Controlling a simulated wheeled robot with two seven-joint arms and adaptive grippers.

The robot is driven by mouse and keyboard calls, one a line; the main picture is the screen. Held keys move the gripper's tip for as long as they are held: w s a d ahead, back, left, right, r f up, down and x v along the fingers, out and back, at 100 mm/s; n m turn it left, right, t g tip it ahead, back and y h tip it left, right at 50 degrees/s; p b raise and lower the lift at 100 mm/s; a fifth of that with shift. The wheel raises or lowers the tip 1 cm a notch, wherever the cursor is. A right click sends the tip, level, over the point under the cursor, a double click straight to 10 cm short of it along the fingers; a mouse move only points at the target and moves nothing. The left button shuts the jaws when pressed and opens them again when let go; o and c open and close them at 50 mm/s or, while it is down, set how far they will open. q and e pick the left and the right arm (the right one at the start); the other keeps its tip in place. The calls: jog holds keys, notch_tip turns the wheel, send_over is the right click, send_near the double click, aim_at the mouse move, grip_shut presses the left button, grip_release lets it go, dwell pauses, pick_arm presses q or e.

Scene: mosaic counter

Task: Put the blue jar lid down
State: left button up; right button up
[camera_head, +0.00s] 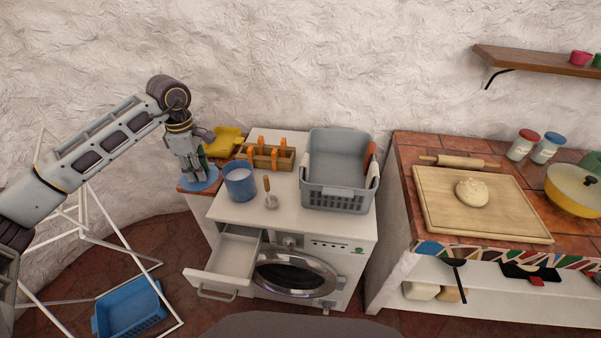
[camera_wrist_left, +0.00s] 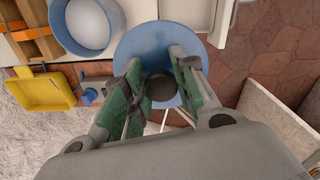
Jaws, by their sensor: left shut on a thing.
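The blue jar lid (camera_head: 203,184) is a round disc with a dark knob. It is at the left edge of the washing machine top, over or on a narrow brown counter strip. My left gripper (camera_head: 194,177) comes down on it from above. In the left wrist view, its green-padded fingers (camera_wrist_left: 158,88) are shut on the knob of the lid (camera_wrist_left: 140,42). I cannot tell whether the lid touches the surface below. The open blue jar (camera_head: 240,187), pale inside, stands just right of the lid. My right gripper is not in view.
A grey basket (camera_head: 338,196), a wooden box with orange-handled things (camera_head: 266,158) and a masher-like tool (camera_head: 270,198) stand on the white machine top (camera_head: 300,226). A yellow dustpan-like thing (camera_head: 222,139) lies behind the lid. A drawer (camera_head: 226,258) stands open below.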

aim_at(208, 176)
pick_arm(q)
jog(key=d+f+m, duration=0.1)
jog(key=m, duration=0.1)
jog(key=d+f+m, duration=0.1)
jog(key=m, duration=0.1)
jog(key=shift+d+f, duration=0.25)
jog(key=d+f+m, duration=0.7)
jog(key=d+m, duration=0.1)
jog(key=m, duration=0.7)
jog(key=shift+s+d+f, duration=0.2)
jog(key=shift+s+f, duration=0.15)
jog(key=shift+s, duration=0.05)
jog(key=shift+d+f+m, duration=0.1)
jog(key=shift+m, duration=0.2)
jog(key=shift+s+d+f, duration=0.1)
jog(key=shift+f, duration=0.05)
